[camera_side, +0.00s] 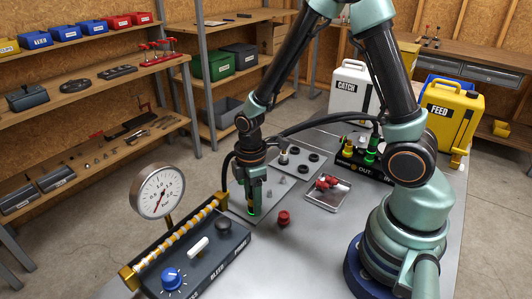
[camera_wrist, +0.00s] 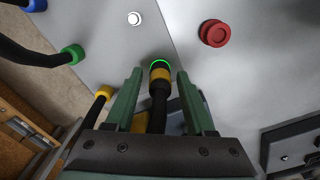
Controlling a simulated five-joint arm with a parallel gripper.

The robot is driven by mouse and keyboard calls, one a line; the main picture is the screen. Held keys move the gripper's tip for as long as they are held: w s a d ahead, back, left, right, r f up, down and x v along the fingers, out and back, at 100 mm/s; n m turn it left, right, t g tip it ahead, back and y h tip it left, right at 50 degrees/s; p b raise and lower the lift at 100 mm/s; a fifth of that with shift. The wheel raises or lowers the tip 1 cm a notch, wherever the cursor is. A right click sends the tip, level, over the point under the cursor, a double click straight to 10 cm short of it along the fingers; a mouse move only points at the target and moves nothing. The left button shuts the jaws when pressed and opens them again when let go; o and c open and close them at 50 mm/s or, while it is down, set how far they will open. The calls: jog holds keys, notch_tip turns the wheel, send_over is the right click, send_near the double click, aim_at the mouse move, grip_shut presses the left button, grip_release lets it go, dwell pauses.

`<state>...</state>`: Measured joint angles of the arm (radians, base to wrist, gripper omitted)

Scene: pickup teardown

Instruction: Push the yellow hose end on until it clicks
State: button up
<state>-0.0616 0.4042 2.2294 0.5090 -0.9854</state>
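The yellow-banded hose end (camera_wrist: 160,75) stands between my gripper's two green fingers in the wrist view, with its black hose running back toward the wrist. A bright green ring glows around its tip, against the grey plate. My gripper (camera_wrist: 158,88) has its fingers spread, with a visible gap on each side of the hose end. In the side view my gripper (camera_side: 252,200) points down low over the plate, and the green glow shows at its tip. The fingers hide most of the hose end there, and the joint under the ring is hidden.
A red cap (camera_side: 284,217) lies on the bench nearby. The gauge (camera_side: 159,192) and pump box (camera_side: 195,262) stand close at left. The valve block (camera_side: 362,170) and CATCH (camera_side: 350,92) and FEED (camera_side: 453,112) jugs stand behind.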

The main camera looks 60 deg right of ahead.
dwell(0.3)
jog(key=s+d+r+m+t, duration=0.1)
jog(key=s+r+m+t, duration=0.1)
jog(key=r+m, duration=0.4)
jog(key=s+d+r+m+t, duration=0.1)
jog(key=r+m, duration=0.5)
jog(key=r, duration=1)
jog(key=shift+s+r+t, duration=0.25)
jog(key=shift+s+t, duration=0.5)
jog(key=shift+t, duration=0.55)
